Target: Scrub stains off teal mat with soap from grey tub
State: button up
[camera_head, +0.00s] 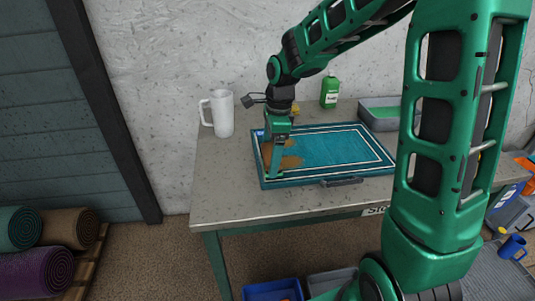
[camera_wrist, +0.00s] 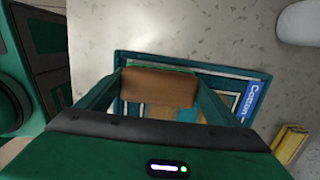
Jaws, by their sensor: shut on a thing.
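The teal mat (camera_head: 335,150) with a white line border lies on the table, with brown stains (camera_head: 291,161) on its left part. My gripper (camera_head: 273,172) is over the mat's left end. In the wrist view my gripper (camera_wrist: 155,92) is shut on a brown block with a green edge (camera_wrist: 160,87), perhaps a scrubber. The mat's blue "Cotton" label (camera_wrist: 251,100) and part of a stain show beyond it. Whether the block touches the mat, I cannot tell. The grey tub (camera_head: 378,103) stands at the back right, partly hidden by my arm.
A white mug (camera_head: 220,113) stands left of the mat. A green bottle (camera_head: 330,91) stands behind it. A yellow block (camera_wrist: 290,142) lies near the label corner. A dark handle-like thing (camera_head: 341,181) is at the mat's front edge. The table's front left (camera_head: 225,205) is clear.

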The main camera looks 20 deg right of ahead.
jog(key=shift+f, duration=0.55)
